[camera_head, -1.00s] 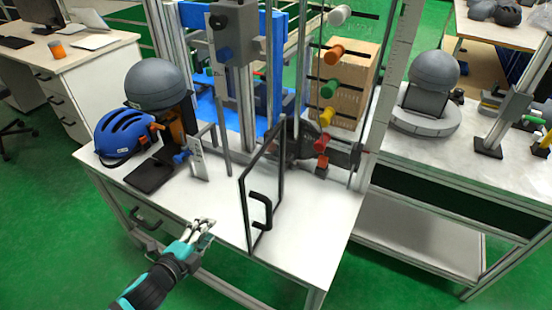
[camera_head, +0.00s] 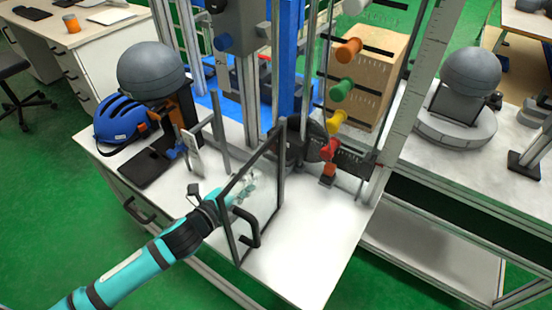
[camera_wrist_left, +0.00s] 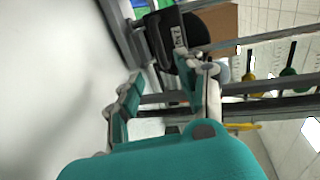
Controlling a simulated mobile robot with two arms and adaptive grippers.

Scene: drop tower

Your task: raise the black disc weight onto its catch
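The black disc weight (camera_head: 314,141) sits low in the tower, near the tabletop and behind the clear hinged door (camera_head: 268,181). In the left wrist view a black disc-shaped body with a white label (camera_wrist_left: 168,44) shows beyond my fingers. My left gripper (camera_head: 243,188) is seen through the clear panel, above the white tabletop and short of the disc. In the left wrist view its two teal fingers (camera_wrist_left: 165,95) are apart with nothing between them. I cannot tell which part is the catch. My right gripper is not in view.
The door stands swung out, its black handle (camera_head: 243,230) near my left arm. Colored knobs, including orange (camera_head: 348,49), green (camera_head: 341,90) and red (camera_head: 330,150), line the tower's right side. A blue helmet (camera_head: 121,119) and grey dome (camera_head: 151,68) stand left. The front-right tabletop is clear.

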